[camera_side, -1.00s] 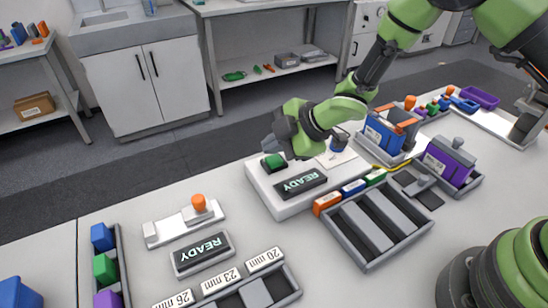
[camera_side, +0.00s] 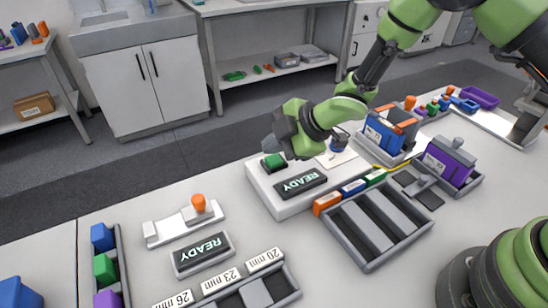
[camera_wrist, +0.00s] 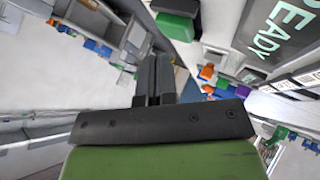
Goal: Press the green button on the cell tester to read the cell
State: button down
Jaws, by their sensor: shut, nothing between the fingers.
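The cell tester is a white box (camera_side: 292,207) in the middle of the side view, with a dark display (camera_side: 300,182) that reads READY. Its green button (camera_side: 274,162) sits on a dark base at the tester's far left corner. In the wrist view the green button (camera_wrist: 178,24) shows at the top, and part of the READY display (camera_wrist: 278,28) is at top right. My gripper (camera_wrist: 157,62) is shut, its dark fingers together and empty. In the side view my gripper (camera_side: 270,144) is beside and just above the button; whether it touches it is unclear.
A grey slotted tray (camera_side: 372,232) and small coloured blocks (camera_side: 353,187) lie right of the tester. A second READY display (camera_side: 201,253) and an orange-knobbed fixture (camera_side: 186,221) stand to the left. Blue and purple units (camera_side: 448,160) stand at the right.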

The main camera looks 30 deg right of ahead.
aim_at(275, 161)
jog(key=shift+f, duration=0.1)
jog(key=shift+f, duration=0.35)
jog(key=shift+f, duration=0.5)
dwell(0.6)
jog(key=shift+r, duration=0.95)
jog(key=shift+r, duration=2.5)
